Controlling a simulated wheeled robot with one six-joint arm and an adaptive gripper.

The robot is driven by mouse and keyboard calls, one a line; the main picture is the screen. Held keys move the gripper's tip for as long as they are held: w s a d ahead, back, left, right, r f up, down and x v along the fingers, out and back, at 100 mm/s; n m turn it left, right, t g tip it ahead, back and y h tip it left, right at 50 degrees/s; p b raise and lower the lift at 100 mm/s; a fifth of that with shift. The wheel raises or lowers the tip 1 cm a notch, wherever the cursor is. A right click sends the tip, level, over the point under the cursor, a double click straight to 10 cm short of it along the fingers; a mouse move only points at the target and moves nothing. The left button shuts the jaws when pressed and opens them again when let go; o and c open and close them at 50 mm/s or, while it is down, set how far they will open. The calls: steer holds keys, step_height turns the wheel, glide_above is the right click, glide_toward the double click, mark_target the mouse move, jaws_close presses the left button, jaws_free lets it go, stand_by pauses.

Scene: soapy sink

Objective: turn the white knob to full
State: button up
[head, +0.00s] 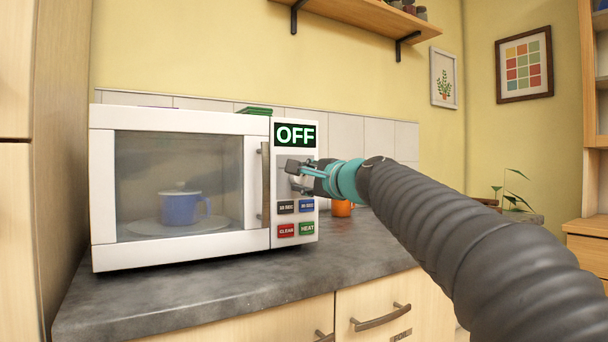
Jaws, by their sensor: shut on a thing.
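The white microwave (181,120) stands on the grey counter with its door closed. Its display (295,135) reads "OFF" in white letters. The white knob (297,180) is on the control panel below the display, mostly hidden by my gripper. My gripper (294,173) reaches in from the right and is shut on the knob. I cannot see which way the knob points.
A blue lidded mug (180,208) sits on the plate inside the microwave. The door handle (265,185) is just left of the panel. An orange cup (341,209) stands behind my arm. The counter (190,292) in front of the microwave is clear.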

steer(key=shift+f+m, duration=0.1)
steer(key=shift+m, duration=0.3)
steer(key=o, duration=1.1)
steer(key=shift+o, duration=0.2)
steer(key=shift+s+d, duration=0.1)
steer(key=shift+s, duration=0.05)
steer(key=v, duration=1.1)
steer(key=shift+s+d, duration=0.25)
steer(key=shift+s, duration=0.05)
